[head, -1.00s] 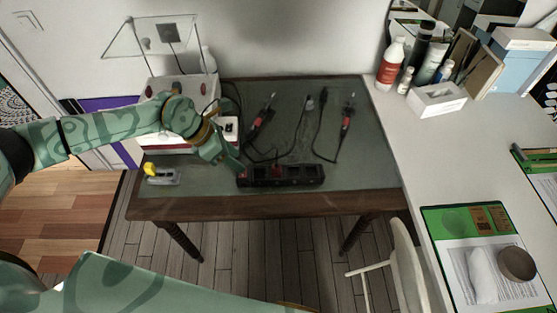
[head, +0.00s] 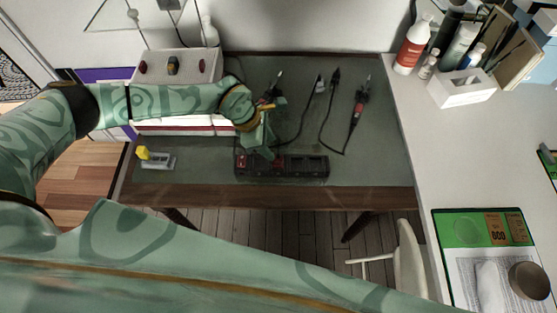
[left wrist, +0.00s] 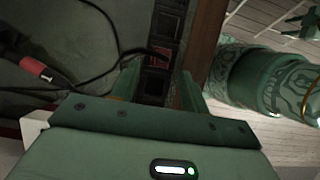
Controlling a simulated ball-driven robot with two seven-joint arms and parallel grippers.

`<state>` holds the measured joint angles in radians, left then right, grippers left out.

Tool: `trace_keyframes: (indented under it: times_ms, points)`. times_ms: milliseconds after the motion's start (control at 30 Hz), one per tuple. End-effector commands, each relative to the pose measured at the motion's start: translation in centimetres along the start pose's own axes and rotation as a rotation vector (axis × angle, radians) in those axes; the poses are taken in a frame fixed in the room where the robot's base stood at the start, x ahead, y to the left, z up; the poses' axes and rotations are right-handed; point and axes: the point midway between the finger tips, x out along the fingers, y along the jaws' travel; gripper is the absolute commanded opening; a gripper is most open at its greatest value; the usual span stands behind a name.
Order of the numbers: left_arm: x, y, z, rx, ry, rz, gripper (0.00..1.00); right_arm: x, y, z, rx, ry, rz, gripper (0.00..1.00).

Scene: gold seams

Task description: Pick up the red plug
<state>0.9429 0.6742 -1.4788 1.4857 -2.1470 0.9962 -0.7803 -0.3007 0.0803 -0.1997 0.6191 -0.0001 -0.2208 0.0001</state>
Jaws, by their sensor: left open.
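A dark power strip (head: 310,166) lies along the front part of the grey-green table. A red part (head: 241,161) shows at its left end. My left gripper (head: 264,151) is open above the strip and hides part of it, including where a second red piece was visible earlier. In the left wrist view the strip (left wrist: 170,22) runs between my two open fingers (left wrist: 158,88). A dark red plug (left wrist: 159,56) with a black cable appears seated in it, just beyond the fingertips. I cannot tell whether the fingers touch it. My right gripper is not in view.
Red-handled tools with black cables (head: 357,108) lie behind the strip. A grey box with knobs (head: 178,68) stands at the back left. A small grey device with a yellow part (head: 155,157) lies front left. The table (head: 375,170) is clear at its right front.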

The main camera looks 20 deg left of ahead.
Motion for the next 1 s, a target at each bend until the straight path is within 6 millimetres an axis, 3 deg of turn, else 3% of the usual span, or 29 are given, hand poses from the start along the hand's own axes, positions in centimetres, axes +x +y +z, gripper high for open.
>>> trace_keyframes:
  times_ms: [367, 633, 667, 800, 833, 1000]
  points:
    - [5.1, -0.4, 0.0, 0.0, 0.0, -0.001, 0.45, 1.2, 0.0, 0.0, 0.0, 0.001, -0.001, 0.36]
    - [5.4, -0.3, 0.0, 0.0, 0.0, 0.001, 0.45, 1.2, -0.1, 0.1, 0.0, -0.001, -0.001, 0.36]
    - [5.4, -0.3, 0.1, 0.0, 0.0, 0.001, 0.43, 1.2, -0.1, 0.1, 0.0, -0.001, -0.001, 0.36]
    - [5.4, -0.3, 0.1, 0.0, 0.0, 0.001, 0.04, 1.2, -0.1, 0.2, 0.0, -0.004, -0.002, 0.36]
    - [5.4, -0.3, 0.1, 0.0, 0.0, 0.001, 0.0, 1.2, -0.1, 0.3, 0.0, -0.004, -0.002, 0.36]
    - [5.4, -0.3, 0.1, 0.0, 0.0, 0.001, 0.0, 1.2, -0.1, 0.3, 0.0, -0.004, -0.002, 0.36]
